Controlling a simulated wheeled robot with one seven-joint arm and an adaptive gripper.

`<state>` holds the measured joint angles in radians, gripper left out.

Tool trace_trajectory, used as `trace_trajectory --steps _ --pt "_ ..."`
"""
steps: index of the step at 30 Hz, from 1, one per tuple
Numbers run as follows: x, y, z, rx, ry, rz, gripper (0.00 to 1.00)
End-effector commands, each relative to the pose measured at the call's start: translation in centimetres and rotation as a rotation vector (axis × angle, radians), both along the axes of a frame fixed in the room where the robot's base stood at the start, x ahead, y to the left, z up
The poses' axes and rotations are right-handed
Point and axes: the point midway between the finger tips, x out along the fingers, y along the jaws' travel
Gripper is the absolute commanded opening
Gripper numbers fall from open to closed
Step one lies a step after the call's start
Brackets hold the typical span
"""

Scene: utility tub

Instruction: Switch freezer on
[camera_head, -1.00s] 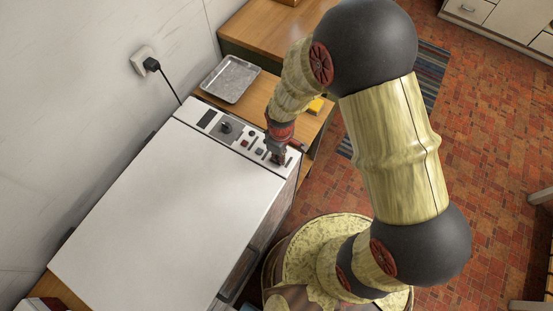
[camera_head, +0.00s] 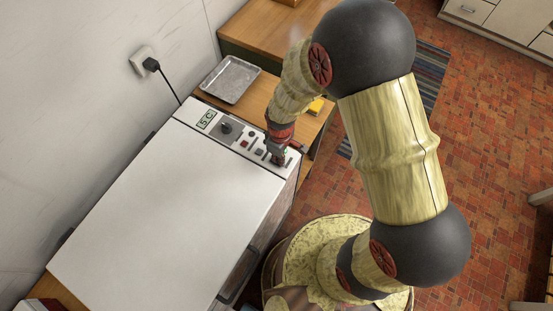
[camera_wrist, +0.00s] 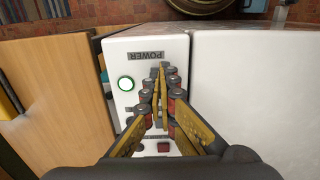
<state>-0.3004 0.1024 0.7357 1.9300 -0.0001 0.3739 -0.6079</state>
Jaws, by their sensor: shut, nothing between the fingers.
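The white freezer (camera_head: 150,215) stands against the wall, with a control panel along its far top edge. My gripper (camera_head: 278,160) is shut and empty, fingertips down at the panel's right end, by the POWER label in the wrist view (camera_wrist: 161,70). The fingers hide whatever control lies beneath them.
A black plug (camera_head: 151,64) sits in the wall socket (camera_head: 142,57). A metal tray (camera_head: 231,79) and a yellow item (camera_head: 316,105) lie on the wooden counter (camera_head: 262,98) behind the freezer. Open tiled floor (camera_head: 480,150) lies to the right.

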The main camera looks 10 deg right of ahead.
Motion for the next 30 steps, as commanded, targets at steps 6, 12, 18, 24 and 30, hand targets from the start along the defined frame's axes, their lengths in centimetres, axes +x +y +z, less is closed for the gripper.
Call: trace_trajectory --steps 6,12,18,24,30 --pt "0.0 0.0 1.8 0.000 0.000 0.000 0.00" --pt "0.0 0.0 3.3 0.000 0.000 0.000 0.00" --pt "0.0 0.0 4.7 0.000 -0.001 0.000 0.00" --pt "0.0 0.0 6.1 0.000 -0.001 0.000 0.00" --pt "0.0 0.0 6.7 0.000 0.000 0.000 0.00"
